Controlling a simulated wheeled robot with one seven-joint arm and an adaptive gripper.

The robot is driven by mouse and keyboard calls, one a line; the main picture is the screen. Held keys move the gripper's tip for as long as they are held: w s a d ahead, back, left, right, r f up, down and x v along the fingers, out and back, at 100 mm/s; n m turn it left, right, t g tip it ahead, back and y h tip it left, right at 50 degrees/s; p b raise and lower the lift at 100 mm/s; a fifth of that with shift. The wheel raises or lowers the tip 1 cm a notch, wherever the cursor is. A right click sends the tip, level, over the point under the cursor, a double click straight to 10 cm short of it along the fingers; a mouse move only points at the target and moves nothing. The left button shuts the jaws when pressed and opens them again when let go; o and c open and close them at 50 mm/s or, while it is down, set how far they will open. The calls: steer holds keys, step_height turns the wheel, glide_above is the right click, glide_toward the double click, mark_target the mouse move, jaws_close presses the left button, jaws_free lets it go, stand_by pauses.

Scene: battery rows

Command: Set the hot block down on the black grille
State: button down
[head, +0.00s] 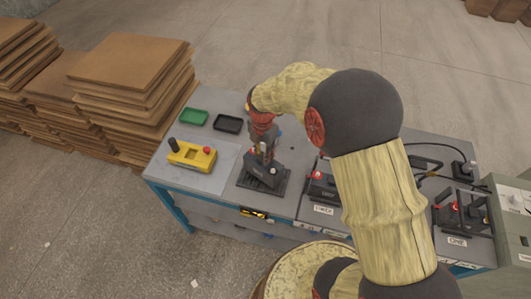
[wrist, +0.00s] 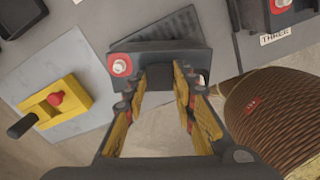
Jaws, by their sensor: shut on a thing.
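The hot block is a dark grey battery-like block (head: 262,177) with a red terminal patch; it also shows in the wrist view (wrist: 190,58). The black grille (head: 243,186) is a dark ribbed mat on the bench, and part of it shows beyond the block in the wrist view (wrist: 168,27). My gripper (head: 264,154) points down and is shut on the block from above, with its fingers (wrist: 160,75) at the block's near side. The block is over the grille and covers much of it. I cannot tell whether it touches the grille or hangs just above it.
A yellow box (head: 192,154) with a black knob and red button stands left on a pale sheet. A green tray (head: 194,116) and a black tray (head: 227,123) lie behind. Batteries labelled THREE (head: 320,190) and ONE (head: 457,220) stand right, with cables. Cardboard stacks (head: 130,75) are left.

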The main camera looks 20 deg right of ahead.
steer(key=shift+f, duration=1.1)
steer(key=c, duration=1.5)
jaws_free()
steer(key=shift+s+f, duration=0.1)
steer(key=shift+o, duration=0.2)
